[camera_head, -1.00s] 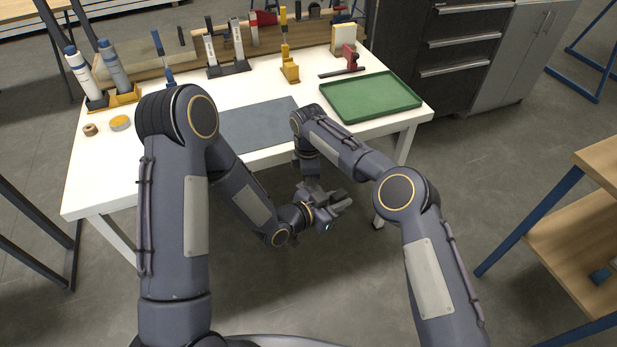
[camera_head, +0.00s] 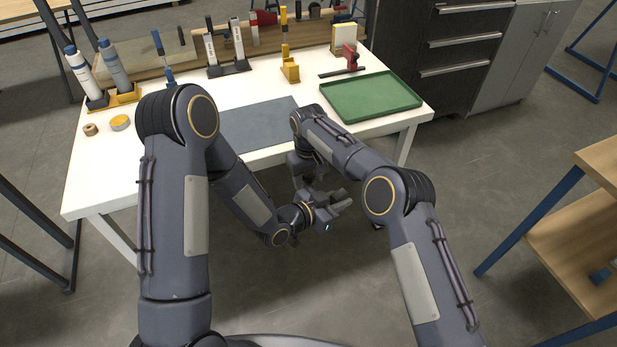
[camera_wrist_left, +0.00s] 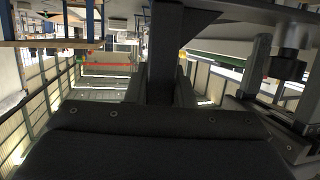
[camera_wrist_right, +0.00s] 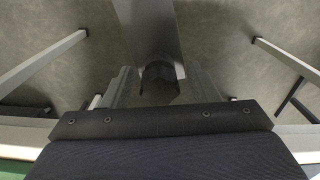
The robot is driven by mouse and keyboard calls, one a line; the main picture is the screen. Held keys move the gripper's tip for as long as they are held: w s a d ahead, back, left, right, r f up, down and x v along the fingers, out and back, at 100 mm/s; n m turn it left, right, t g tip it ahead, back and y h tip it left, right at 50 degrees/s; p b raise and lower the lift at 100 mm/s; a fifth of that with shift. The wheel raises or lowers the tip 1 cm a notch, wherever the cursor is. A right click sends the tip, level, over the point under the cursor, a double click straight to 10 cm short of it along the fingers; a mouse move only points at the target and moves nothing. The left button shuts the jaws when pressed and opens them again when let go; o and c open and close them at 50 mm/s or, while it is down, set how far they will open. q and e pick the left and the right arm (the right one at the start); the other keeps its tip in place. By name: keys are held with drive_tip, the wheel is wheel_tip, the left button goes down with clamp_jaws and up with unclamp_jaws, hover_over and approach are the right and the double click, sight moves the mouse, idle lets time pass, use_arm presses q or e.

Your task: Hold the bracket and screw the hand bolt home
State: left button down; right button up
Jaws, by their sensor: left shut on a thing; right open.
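The dark bracket (camera_wrist_left: 165,50) stands between the fingers of my left gripper (camera_wrist_left: 160,90), which is shut on it. In the head view, my left gripper (camera_head: 332,207) is in front of the table's front edge, below the tabletop. A dark round knob, seemingly the hand bolt (camera_wrist_left: 290,66), shows at the right of the left wrist view. In the right wrist view, a grey bar of the bracket (camera_wrist_right: 148,25) runs down to this dark knob (camera_wrist_right: 158,72). My right gripper (camera_wrist_right: 158,88) is open with its fingers on either side of the knob. Contact and thread depth cannot be seen.
The white table (camera_head: 190,150) bears a grey mat (camera_head: 262,124), a green tray (camera_head: 370,97) and tools along its back. A wooden shelf unit (camera_head: 570,225) stands at the right. My two forearms are close together, with open floor below them.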

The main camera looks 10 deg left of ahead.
drive_tip(key=shift+r, duration=2.3)
drive_tip(key=shift+c, duration=0.4)
drive_tip(key=shift+r+n, duration=1.6)
drive_tip(key=shift+r, duration=0.1)
drive_tip(key=shift+f, duration=0.1)
drive_tip(key=shift+f, duration=3.95)
drive_tip(key=shift+c, duration=0.4)
